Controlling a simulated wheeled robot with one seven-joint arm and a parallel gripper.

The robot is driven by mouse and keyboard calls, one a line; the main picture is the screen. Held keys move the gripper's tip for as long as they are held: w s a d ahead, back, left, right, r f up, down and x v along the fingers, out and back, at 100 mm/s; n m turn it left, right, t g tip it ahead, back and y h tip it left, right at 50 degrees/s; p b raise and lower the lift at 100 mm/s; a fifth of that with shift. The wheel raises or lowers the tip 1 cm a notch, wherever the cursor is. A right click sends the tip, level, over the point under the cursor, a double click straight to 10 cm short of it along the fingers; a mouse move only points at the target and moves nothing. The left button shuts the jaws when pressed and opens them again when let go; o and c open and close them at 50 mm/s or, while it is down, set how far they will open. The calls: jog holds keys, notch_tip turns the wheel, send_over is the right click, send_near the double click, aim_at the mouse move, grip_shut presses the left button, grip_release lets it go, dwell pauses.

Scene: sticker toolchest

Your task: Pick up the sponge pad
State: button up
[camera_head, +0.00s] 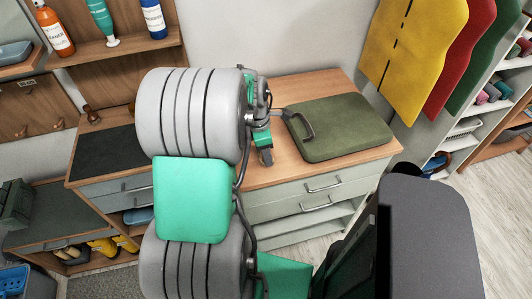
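No object is clearly recognisable as the sponge pad. A flat olive-green padded piece (345,128) with rounded corners lies on the wooden worktop, with a dark loop handle at its left side. A small blue-grey block (14,52) sits on the shelf at the far upper left; I cannot tell if it is a sponge. My gripper (267,156) is at the end of my white and green arm, above the worktop, just left of the olive piece. My arm hides part of the worktop. The fingers are small and partly hidden, so their opening is unclear.
Drawers with metal handles (323,184) are under the worktop. A dark mat (100,156) covers the surface left of my arm. Bottles (102,22) stand on a shelf above. Yellow, red and green panels (412,55) hang at the upper right, beside shelves. Floor shows at the right.

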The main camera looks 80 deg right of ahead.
jog(key=shift+d+r, duration=0.1)
jog(key=shift+r, duration=0.55)
jog(key=s+a+r, duration=0.7)
jog(key=a+r, duration=0.4)
jog(key=a, duration=0.1)
jog(key=shift+a+r, duration=0.15)
jog(key=shift+r, duration=0.25)
